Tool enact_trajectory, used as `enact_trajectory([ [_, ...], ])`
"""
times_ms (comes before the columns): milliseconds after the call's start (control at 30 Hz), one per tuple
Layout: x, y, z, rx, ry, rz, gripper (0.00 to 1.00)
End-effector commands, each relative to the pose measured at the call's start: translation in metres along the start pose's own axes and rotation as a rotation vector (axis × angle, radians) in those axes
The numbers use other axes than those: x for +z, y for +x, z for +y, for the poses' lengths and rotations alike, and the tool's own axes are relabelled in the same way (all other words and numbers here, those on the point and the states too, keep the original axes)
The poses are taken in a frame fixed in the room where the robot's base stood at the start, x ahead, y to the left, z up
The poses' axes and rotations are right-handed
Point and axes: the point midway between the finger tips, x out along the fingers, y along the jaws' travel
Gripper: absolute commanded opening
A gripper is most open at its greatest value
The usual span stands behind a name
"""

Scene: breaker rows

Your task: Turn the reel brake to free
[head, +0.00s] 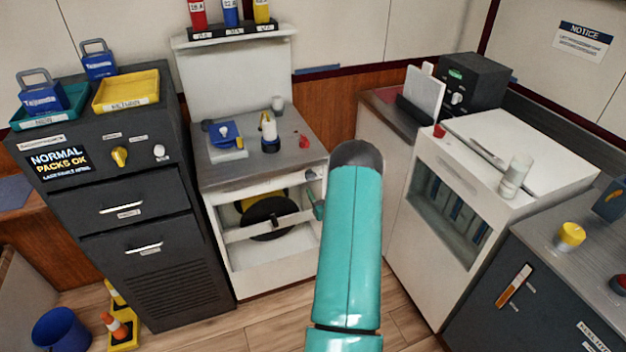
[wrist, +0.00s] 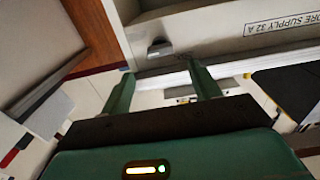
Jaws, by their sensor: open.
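The reel (head: 266,217), a black disc with a yellow part, sits in the opening of the white cabinet (head: 262,279) in the middle of the head view. A small grey fitting (head: 311,175) is at the upper right of that opening. In the wrist view a grey handle (wrist: 160,48) sticks out of a pale panel labelled "...ORE SUPPLY 32 A". I cannot tell for sure whether it is the reel brake. My gripper (wrist: 161,70) is open and empty, with the handle just beyond and between its fingertips, apart from them. In the head view my arm hides most of the gripper.
A dark cabinet (head: 165,290) with drawers and trays stands at the left. A white unit (head: 430,250) with a glass front stands at the right, close to my arm.

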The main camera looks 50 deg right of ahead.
Motion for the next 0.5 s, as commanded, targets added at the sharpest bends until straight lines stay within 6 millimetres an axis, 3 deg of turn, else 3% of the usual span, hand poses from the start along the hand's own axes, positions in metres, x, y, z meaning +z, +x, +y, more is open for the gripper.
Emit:
enact_trajectory([
  [200, -0.001, 0.044, -0.001, -0.004, -0.001, 0.002, 0.62],
  [500, 0.0, 0.075, 0.0, -0.005, 0.001, 0.0, 0.62],
])
